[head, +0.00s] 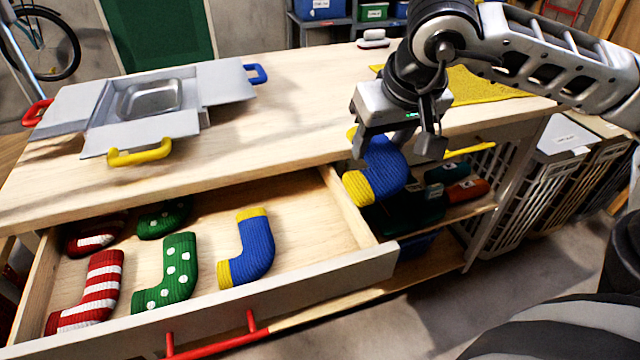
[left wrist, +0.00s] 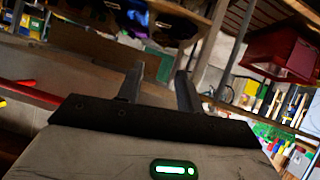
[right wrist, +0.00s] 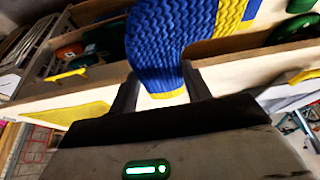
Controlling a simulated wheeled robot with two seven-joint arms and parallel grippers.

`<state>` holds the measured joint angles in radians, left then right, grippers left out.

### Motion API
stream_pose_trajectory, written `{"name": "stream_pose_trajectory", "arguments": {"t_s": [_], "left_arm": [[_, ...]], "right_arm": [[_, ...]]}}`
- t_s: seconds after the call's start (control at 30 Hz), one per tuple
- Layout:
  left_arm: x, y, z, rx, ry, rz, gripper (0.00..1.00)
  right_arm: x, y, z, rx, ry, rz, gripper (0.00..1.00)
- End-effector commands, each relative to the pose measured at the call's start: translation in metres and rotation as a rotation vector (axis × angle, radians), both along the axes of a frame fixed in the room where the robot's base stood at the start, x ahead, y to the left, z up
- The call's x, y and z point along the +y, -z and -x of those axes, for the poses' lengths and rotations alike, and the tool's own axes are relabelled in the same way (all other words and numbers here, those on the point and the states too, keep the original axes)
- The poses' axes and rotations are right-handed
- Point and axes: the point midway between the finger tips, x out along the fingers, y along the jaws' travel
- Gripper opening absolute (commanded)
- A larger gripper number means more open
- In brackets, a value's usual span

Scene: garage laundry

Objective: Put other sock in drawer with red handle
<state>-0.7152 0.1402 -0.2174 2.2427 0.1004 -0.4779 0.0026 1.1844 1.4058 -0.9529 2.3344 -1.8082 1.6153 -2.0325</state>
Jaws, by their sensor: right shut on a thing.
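The drawer with the red handle (head: 230,341) is pulled open under the wooden worktop. Inside it lie a blue sock with yellow ends (head: 253,250), green socks with white dots (head: 172,270) and red-and-white striped socks (head: 97,290). My right gripper (head: 385,150) is shut on another blue sock with yellow ends (head: 385,172), held in the air just right of the drawer's right wall. The held sock also fills the upper middle of the right wrist view (right wrist: 170,45). My left gripper (left wrist: 158,85) shows in the left wrist view, its fingers apart with nothing between them.
A grey box with open flaps (head: 150,100) and coloured handles stands on the worktop. A yellow cloth (head: 480,92) lies at its right end. A shelf with dark items (head: 415,210) is right of the drawer. The drawer's right floor area is bare.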

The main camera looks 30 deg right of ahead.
Motion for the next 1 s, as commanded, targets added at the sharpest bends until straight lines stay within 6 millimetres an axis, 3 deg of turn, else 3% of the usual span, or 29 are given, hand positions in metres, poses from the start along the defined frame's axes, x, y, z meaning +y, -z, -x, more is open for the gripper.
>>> {"name": "stream_pose_trajectory", "arguments": {"t_s": [0.1,0.33,0.57,0.8,1.0], "left_arm": [[0.0,0.0,0.001,0.011,0.001,-0.001,0.36],[0.0,0.002,0.0,0.007,0.0,-0.001,0.36],[0.0,0.0,-0.002,0.0,-0.001,-0.001,0.36],[0.0,-0.002,-0.002,-0.002,-0.001,0.0,0.36],[0.0,-0.002,-0.002,-0.002,-0.001,0.0,0.36]], "right_arm": [[0.025,0.012,-0.021,-0.001,-0.008,-0.003,0.26],[0.047,0.053,-0.041,0.001,0.0,-0.001,0.26],[0.057,0.069,-0.05,0.0,0.001,0.0,0.26],[0.058,0.1,-0.052,0.0,0.004,0.001,0.26],[0.058,0.103,-0.052,-0.002,0.003,0.0,0.26]]}}
